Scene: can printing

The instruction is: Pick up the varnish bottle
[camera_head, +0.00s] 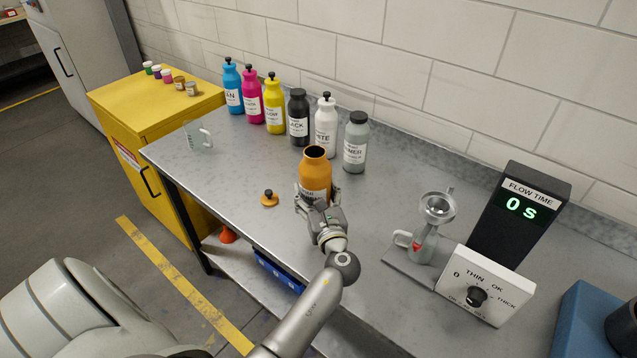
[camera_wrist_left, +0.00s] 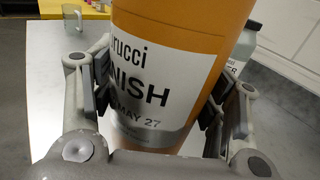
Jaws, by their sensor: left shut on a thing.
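The orange varnish bottle (camera_head: 314,171) has an open, capless mouth and stands upright near the middle of the bench. My left gripper (camera_head: 319,200) has its fingers around the bottle from the front and is shut on it. In the left wrist view the bottle (camera_wrist_left: 190,25) fills the middle, its white label between the two finger pads. Its base is hidden by the gripper, so I cannot tell whether it touches the bench. An orange cap (camera_head: 269,199) lies on the bench to its left. My right gripper is not in view.
A row of coloured bottles, ending with a grey one (camera_head: 355,143), stands behind along the wall. A clear beaker (camera_head: 197,136) is at the left. A metal flow cup (camera_head: 437,208) and a flow timer (camera_head: 519,215) stand at the right. The bench (camera_head: 228,170) is clear around the cap.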

